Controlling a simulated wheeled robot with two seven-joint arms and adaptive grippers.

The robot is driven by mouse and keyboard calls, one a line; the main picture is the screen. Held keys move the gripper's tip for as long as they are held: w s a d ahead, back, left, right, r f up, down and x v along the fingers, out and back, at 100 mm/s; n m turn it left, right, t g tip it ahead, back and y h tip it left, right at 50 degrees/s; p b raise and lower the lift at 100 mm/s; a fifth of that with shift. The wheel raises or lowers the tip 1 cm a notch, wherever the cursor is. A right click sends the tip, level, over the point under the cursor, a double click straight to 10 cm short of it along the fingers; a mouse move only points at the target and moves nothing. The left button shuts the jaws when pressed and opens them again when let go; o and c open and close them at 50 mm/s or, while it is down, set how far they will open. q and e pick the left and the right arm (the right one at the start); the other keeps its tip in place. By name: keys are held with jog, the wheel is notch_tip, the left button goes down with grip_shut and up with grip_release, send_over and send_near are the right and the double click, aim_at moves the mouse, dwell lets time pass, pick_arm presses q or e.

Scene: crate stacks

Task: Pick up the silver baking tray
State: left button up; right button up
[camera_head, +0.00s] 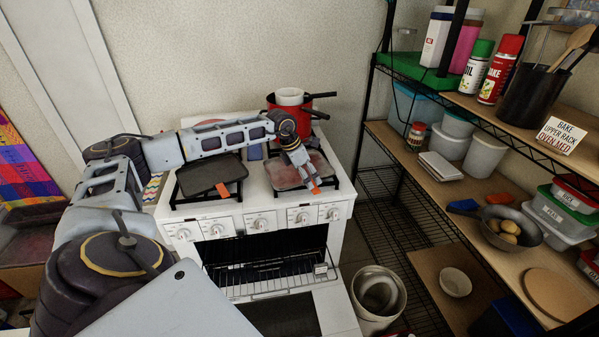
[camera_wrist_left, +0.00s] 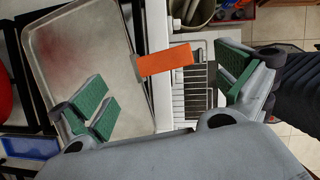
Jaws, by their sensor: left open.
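The silver baking tray (camera_head: 284,178) lies on the right side of the stove top, with an orange tag at its front edge. In the left wrist view the tray (camera_wrist_left: 88,45) fills the left part, with its orange tag (camera_wrist_left: 165,62) sticking out from the edge. My left gripper (camera_head: 301,160) is over the tray's right part. In the left wrist view its green-padded fingers (camera_wrist_left: 165,92) are wide apart, one over the tray and one beyond its edge, with the tag between them. Nothing is held. I cannot tell whether a finger touches the tray. My right gripper is in neither view.
A dark tray (camera_head: 212,172) with another orange tag lies on the left burners. A red pot (camera_head: 287,103) with dark handles stands behind the silver tray. The oven door (camera_head: 290,308) is open below. A bin (camera_head: 378,297) and a loaded shelf rack (camera_head: 425,175) stand to the right.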

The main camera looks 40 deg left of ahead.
pick_arm(q)
jog(key=shift+p+x, duration=0.7)
jog(key=shift+x, duration=1.9)
jog(key=shift+s, duration=0.15)
jog(key=c, duration=1.4)
jog(key=shift+r, duration=0.1)
jog(key=shift+c, duration=0.2)
notch_tip(320, 180, up, 10)
jog(key=b, duration=0.1)
jog(key=shift+b, duration=0.3)
